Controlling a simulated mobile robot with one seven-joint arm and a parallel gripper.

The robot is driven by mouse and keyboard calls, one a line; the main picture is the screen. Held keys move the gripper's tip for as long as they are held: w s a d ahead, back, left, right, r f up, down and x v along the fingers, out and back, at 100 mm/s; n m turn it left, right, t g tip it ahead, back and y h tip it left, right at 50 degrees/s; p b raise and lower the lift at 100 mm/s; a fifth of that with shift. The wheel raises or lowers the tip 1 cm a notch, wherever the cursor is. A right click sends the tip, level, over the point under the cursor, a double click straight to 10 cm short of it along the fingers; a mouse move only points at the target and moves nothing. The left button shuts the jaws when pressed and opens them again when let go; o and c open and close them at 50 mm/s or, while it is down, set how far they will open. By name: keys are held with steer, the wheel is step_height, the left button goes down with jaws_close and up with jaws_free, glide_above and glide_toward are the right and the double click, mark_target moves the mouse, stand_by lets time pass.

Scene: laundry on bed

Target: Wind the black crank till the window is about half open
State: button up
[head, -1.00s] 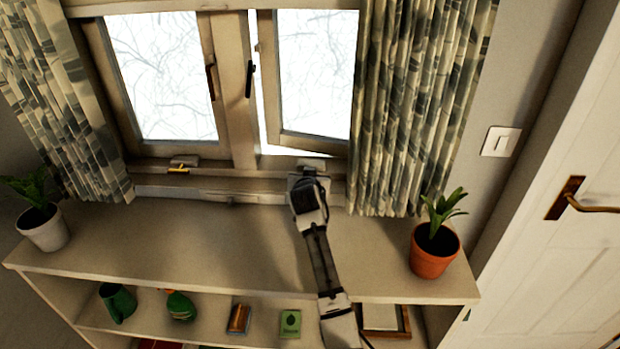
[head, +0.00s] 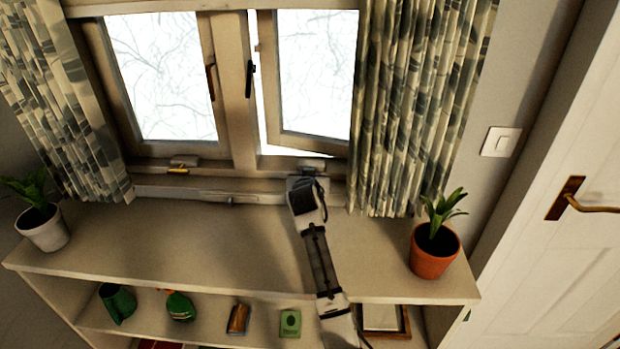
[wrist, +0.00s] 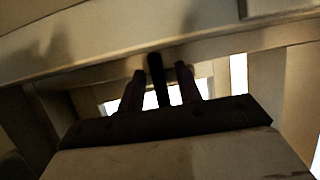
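The right window sash (head: 313,134) stands ajar, with a bright gap along its left and bottom edges. The black crank (wrist: 158,78) shows in the wrist view as a dark upright bar between my fingers. My gripper (wrist: 160,72) has a finger on each side of it, with gaps showing between bar and fingers. In the head view my wrist and arm cover the crank and the fingertips, at the sill below the right sash.
The left sash (head: 160,80) looks closed, with a yellowish handle (head: 178,171) below it. A patterned curtain (head: 420,110) hangs close right of my arm. A terracotta plant pot (head: 433,252) stands on the shelf top at right, a white pot (head: 44,229) at left. The shelf top (head: 190,240) between is clear.

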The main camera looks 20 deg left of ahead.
steer(key=b+v, duration=0.3)
steer(key=v, duration=1.1)
steer(key=shift+b, duration=0.4)
steer(key=shift+f, duration=0.1)
